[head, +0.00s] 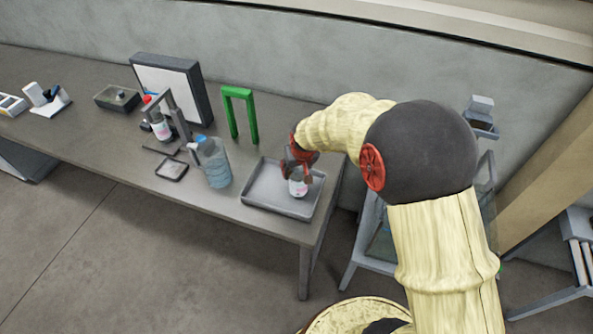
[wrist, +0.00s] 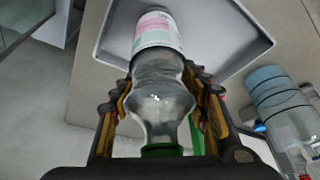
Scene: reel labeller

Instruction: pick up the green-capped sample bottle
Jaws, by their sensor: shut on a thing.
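The green-capped sample bottle (wrist: 160,92) is clear, with a white and pink label near its base. In the wrist view it lies between the two fingers of my gripper (wrist: 163,85), which are shut on its body. Its green cap (wrist: 162,151) is on the palm side, partly hidden by my gripper. In the head view my red gripper (head: 299,165) holds the bottle (head: 298,187) over the grey tray (head: 257,201) at the table's right end. The label shows below the fingers; the cap is hidden there. I cannot tell whether the base touches the tray.
A large clear blue bottle (head: 215,165) stands left of the tray. A green arch (head: 251,117) stands behind. Further left are a stand with another labelled bottle (head: 160,126), a dark-framed panel (head: 180,90) and a small box (head: 117,98). The table's front edge is close to the tray.

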